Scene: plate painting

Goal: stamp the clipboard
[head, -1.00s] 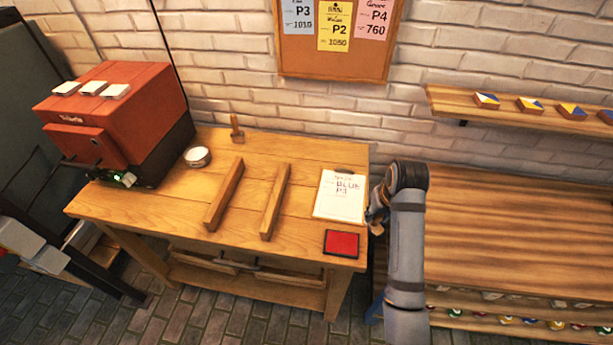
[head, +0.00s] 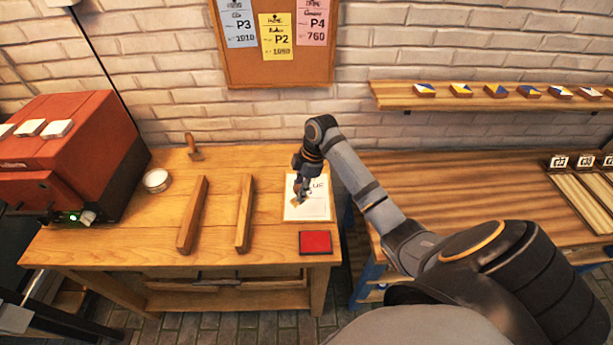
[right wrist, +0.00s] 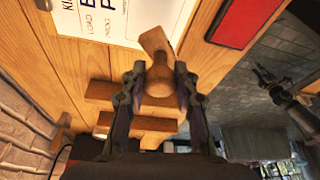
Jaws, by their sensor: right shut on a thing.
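The clipboard (head: 293,212) with its white sheet lies flat at the right end of the wooden table; its printed text is partly hidden by my right arm. My right gripper (head: 301,190) is above the sheet, shut on a wooden stamp (head: 296,201). In the right wrist view, the stamp (right wrist: 154,40) sits between the two fingers, its flat block tilted and overlapping the edge of the clipboard (right wrist: 118,15). I cannot tell whether the block touches the paper. The red ink pad (head: 315,243) lies in front of the clipboard.
Two wooden bars (head: 193,215) (head: 244,215) lie left of the clipboard. A wooden-handled tool (head: 193,150) and a white round dish (head: 156,180) are farther left. A red oven (head: 65,150) stands at the left end. A shelf with tiles (head: 480,98) is at the right.

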